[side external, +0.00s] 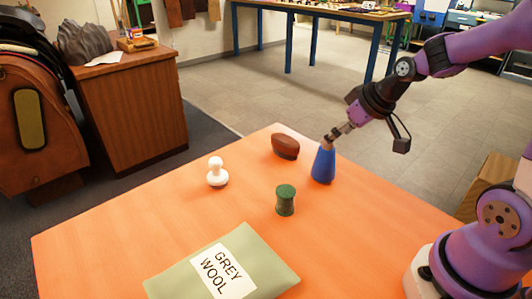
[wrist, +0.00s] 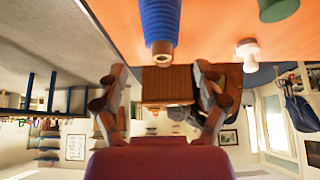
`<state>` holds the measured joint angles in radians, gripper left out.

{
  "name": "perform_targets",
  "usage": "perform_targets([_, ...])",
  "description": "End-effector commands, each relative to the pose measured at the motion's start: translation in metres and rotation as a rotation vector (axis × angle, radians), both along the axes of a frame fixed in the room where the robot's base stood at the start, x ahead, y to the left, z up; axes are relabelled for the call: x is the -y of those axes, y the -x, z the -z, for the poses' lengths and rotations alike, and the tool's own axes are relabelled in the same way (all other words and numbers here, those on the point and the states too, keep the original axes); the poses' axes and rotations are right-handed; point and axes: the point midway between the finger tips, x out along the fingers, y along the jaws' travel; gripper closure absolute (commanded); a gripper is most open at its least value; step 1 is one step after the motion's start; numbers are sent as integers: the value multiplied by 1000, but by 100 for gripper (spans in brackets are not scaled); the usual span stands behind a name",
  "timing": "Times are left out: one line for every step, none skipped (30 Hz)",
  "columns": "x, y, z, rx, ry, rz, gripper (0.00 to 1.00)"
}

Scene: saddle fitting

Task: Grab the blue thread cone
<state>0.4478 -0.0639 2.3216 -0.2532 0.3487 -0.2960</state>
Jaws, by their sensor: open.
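The blue thread cone (side external: 323,166) stands upright near the far right edge of the orange table, its narrow top upward. My gripper (side external: 332,137) is at the cone's top, coming in at a slant from the upper right. In the wrist view the ribbed blue cone (wrist: 160,18) comes in from the top edge, with its pale hollow tip toward the gap between my fingers. My gripper (wrist: 161,72) is open there, with one finger on each side and a gap to the tip. I cannot tell whether a finger touches the cone.
A brown rounded object (side external: 285,146) lies just left of the cone. A dark green spool-shaped object (side external: 286,200) stands in front of it. A white knobbed piece (side external: 217,172) stands farther left. A grey-green "GREY WOOL" packet (side external: 185,279) lies at the front. The left of the orange table (side external: 110,235) is clear.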

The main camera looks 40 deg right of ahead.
Motion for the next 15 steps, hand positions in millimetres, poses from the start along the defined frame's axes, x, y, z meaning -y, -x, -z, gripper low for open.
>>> perform_targets([-1,-3,5,-3,-1,-1,20])
perform_targets([-1,-4,7,-3,-1,-1,20])
perform_targets([0,-5,9,-2,0,0,20])
perform_targets([0,-6,10,-1,1,-1,20])
perform_targets([-1,-7,12,-2,1,-1,20])
perform_targets([-1,-8,15,-3,1,-1,20])
perform_targets([-1,-10,17,-3,1,-1,20])
perform_targets([-1,-12,21,-4,0,-1,20])
perform_targets([-2,-15,26,-4,0,-1,20])
perform_targets([-2,-18,30,-5,-1,-2,20])
perform_targets([-3,-20,34,-5,-1,-2,20])
perform_targets([-3,-23,40,-6,0,-1,20])
perform_targets([-3,-26,42,-4,0,0,20])
perform_targets([-2,-28,45,-5,0,0,20])
perform_targets([-2,-30,48,-3,1,1,20])
